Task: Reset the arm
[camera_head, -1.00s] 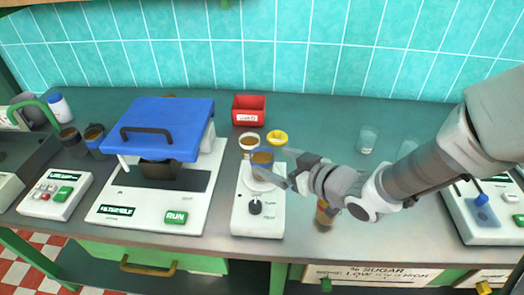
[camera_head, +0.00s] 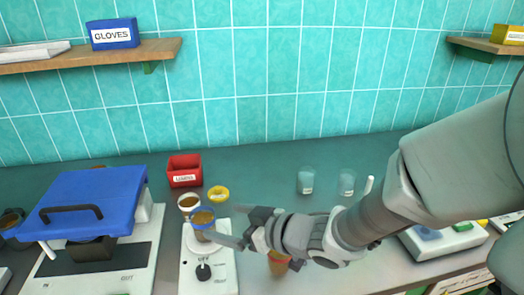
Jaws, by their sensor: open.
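My gripper (camera_head: 228,223) is open, its two fingers pointing left. It is just right of a blue-banded cup (camera_head: 202,224) with brown contents, which stands on a white device with a black knob (camera_head: 217,272). The lower fingertip overlaps the cup's edge in the picture; I cannot tell if they touch. Nothing shows between the fingers. My arm reaches in from the right and hides part of the counter.
A white-rimmed cup (camera_head: 188,202), a yellow cup (camera_head: 218,193) and a red bin (camera_head: 184,170) stand behind. A blue-lidded machine (camera_head: 95,205) is at left. Two clear glasses (camera_head: 306,181) stand behind my arm. An amber container (camera_head: 278,265) is below my wrist. A shelf (camera_head: 100,55) hangs above.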

